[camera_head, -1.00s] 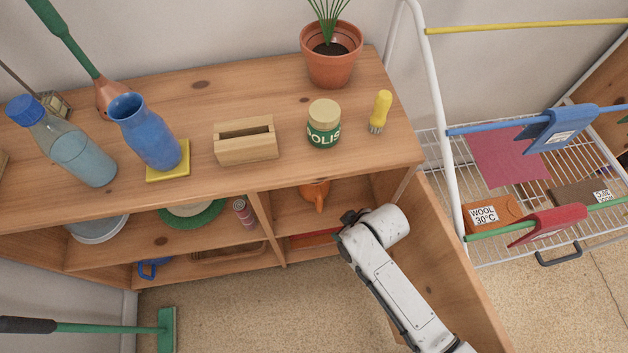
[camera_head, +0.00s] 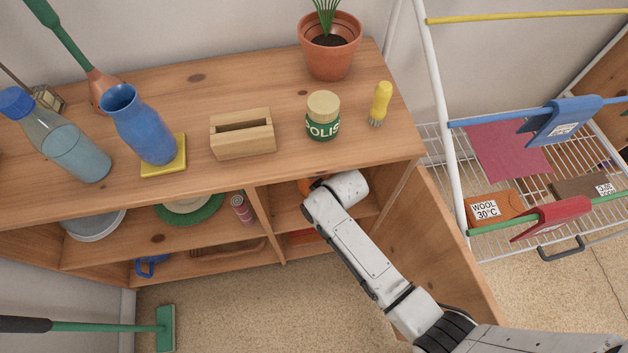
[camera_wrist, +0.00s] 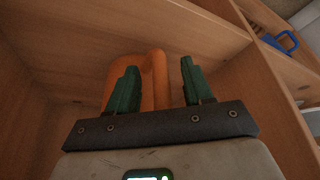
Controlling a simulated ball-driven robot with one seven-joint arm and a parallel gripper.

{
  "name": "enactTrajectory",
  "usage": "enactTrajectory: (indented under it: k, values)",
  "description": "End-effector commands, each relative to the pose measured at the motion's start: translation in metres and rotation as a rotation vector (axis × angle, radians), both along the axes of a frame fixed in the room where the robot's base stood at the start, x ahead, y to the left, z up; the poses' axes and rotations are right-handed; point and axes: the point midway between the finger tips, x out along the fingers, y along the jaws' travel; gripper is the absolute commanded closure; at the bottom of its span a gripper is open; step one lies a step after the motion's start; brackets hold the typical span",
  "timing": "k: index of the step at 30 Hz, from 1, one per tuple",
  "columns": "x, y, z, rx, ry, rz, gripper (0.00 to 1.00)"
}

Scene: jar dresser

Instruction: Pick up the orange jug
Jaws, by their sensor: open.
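The orange jug (camera_wrist: 148,93) stands inside the right compartment of the dresser's upper shelf. In the head view only a small orange part of it (camera_head: 306,186) shows, as my arm covers the rest. In the wrist view my gripper (camera_wrist: 156,80) is open, with one green finger on each side of the jug's handle side. The handle (camera_wrist: 160,70) shows between the fingers. I cannot tell whether either finger touches the jug. The jug's lower part is hidden behind the gripper.
The dresser top (camera_head: 290,95) lies just above my gripper, and an upright divider (camera_head: 265,225) bounds the compartment. An open door (camera_head: 425,235) stands to the right of my arm. A drying rack (camera_head: 445,150) is farther right. A blue mug (camera_head: 152,266) sits lower left.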

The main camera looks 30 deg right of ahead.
Motion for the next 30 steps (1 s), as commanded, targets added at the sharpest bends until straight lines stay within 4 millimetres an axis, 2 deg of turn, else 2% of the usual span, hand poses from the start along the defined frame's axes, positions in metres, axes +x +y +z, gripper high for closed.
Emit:
enactTrajectory:
  k: [5,21,30]
  values:
    - [-0.0001,0.0001,0.0004,0.000,0.000,0.000,0.50]
    - [0.0000,0.0001,0.0005,0.000,0.000,0.000,1.00]
    - [0.0002,0.0002,0.0008,0.000,-0.001,0.001,1.00]
